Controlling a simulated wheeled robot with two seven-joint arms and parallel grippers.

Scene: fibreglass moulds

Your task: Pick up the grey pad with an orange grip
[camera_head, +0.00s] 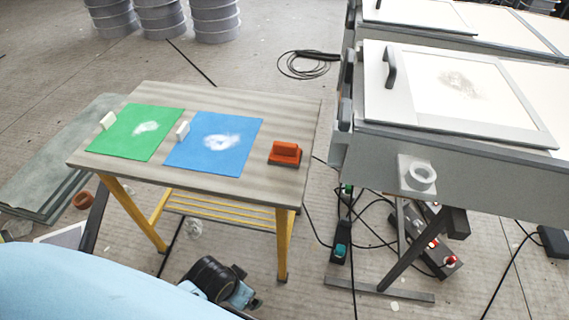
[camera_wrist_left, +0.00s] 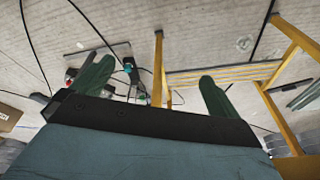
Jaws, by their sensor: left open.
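The pad with the orange grip (camera_head: 285,153) lies near the right edge of the small wooden-topped table (camera_head: 240,183) in the head view. Its orange-red block-like grip stands on top; the grey underside hardly shows. My left gripper (camera_wrist_left: 158,80) is open in the left wrist view, its two dark green fingers wide apart with nothing between them. It faces the floor and the table's yellow legs, and the pad is not visible there. My left arm shows at the bottom left of the head view, low in front of the table. My right gripper is not in view.
A green sheet (camera_head: 136,132) and a blue sheet (camera_head: 215,144), each with a white smear and a pale block at its edge, lie left of the pad. A grey mould bench (camera_head: 450,150) stands right of the table. Cables and switch boxes (camera_head: 430,245) lie on the floor.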

